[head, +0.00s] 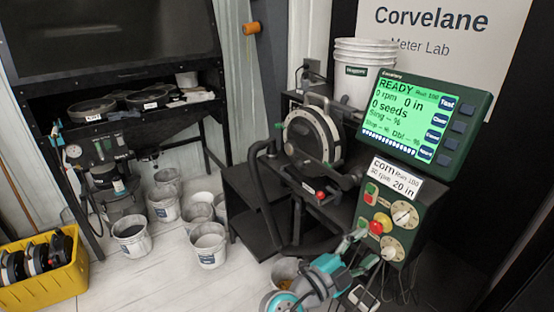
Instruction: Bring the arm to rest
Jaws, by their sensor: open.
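My arm, grey with teal joints, rises from the bottom edge in the head view. My gripper (366,248) is open, with nothing seen between its fingers. It appears just in front of and below the control panel (390,222), close to the red knob on its yellow base (380,224). I cannot tell whether it touches the panel. Part of the arm is cut off by the bottom edge.
The green monitor (413,117) reads READY, 0 rpm, 0 seeds. The seed meter (313,137) sits on a black stand, with a black hose (268,195) looping down beside it. Several buckets (208,244) and a yellow crate (45,285) stand on the floor to the left.

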